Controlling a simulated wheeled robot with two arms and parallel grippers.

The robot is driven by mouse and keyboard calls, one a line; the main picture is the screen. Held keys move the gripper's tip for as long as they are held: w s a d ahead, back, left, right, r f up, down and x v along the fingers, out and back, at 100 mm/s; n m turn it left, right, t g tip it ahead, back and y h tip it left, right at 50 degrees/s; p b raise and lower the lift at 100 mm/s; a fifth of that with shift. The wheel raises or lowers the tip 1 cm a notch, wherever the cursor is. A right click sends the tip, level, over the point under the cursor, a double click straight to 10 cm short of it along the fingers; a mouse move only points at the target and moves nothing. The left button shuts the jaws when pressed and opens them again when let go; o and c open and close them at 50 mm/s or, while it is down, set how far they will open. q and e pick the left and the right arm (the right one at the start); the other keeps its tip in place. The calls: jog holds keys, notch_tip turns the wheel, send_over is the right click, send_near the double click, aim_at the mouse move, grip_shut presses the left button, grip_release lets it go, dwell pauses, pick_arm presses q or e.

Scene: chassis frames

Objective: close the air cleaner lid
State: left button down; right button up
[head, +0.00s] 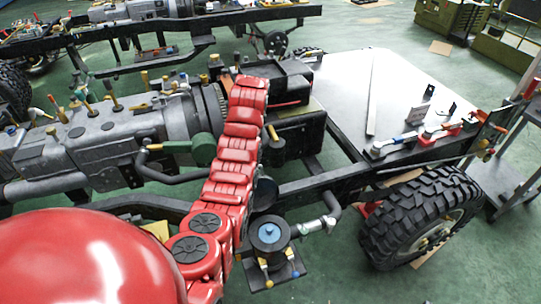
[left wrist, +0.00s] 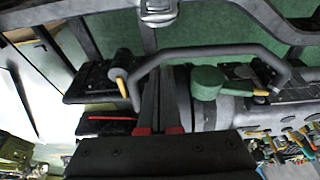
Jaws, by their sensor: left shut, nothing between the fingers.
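A round black canister with a blue centre cap (head: 268,233) stands at the lower middle of the head view, on a bracket beside the frame rail. It looks like the air cleaner, but I cannot tell for sure, nor make out a separate raised lid. My left arm, in red shells, reaches past its left side toward the engine. My left gripper shows in the left wrist view (left wrist: 162,72). Its dark fingers are together and empty, over the engine near a bent pipe (left wrist: 190,52) and a green round part (left wrist: 208,83). In the head view the arm hides the fingers.
The grey engine and gearbox (head: 90,148) lie left of my arm. A black box (head: 297,130) sits right of it. Green floor is open at the lower right.

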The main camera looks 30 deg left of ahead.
pick_arm(q)
jog(key=f+p, duration=0.3)
jog(key=s+d+f+p, duration=0.1)
jog(key=f+p, duration=0.5)
jog(key=shift+s+d+p, duration=0.15)
jog(key=shift+s+p, duration=0.15)
jog(key=shift+p, duration=0.1)
dwell(0.7)
jog(key=shift+w, duration=0.1)
dwell(0.3)
